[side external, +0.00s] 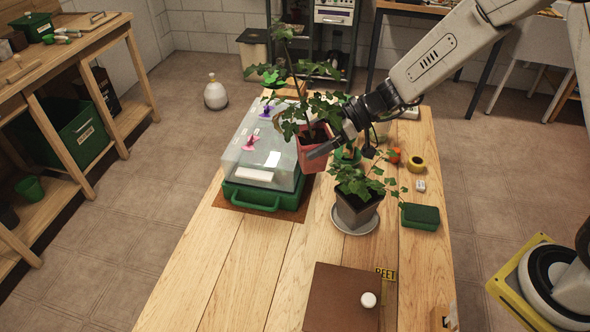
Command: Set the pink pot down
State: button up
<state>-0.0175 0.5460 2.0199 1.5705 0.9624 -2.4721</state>
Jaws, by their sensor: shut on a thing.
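The pink pot (309,155) holds a tall leafy plant (311,108) and is in the middle of the side external view. My gripper (326,146) comes from the upper right and is shut on the pot at its right side. The pot appears to be held above the table (224,262), just right of a clear-lidded green propagator (262,150). The pot's base is close to the propagator's right edge; I cannot tell whether they touch. Leaves partly hide the pot's rim and my fingers.
A dark pot (355,208) with a leafy plant stands on a grey saucer (341,221) in front. The table's front left is clear.

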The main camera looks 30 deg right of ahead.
jog(key=w+d+m+t+h, duration=0.1)
jog(key=d+m+t+h, duration=0.4)
jog(key=d, duration=1.1)
jog(key=d+m+t+h, duration=0.3)
jog(key=d+m, duration=0.3)
jog(key=d, duration=1.1)
jog(key=s+d+m+h, duration=0.3)
jog(key=s+d+h, duration=0.1)
jog(key=d, duration=0.5)
jog(key=shift+y, duration=0.3)
jog(key=shift+a+f, duration=0.2)
jog(key=shift+f, duration=2.55)
jog(key=w+d+f, duration=0.6)
jog(key=w+f, duration=0.3)
jog(key=w, duration=0.3)
jog(key=shift+f, duration=0.15)
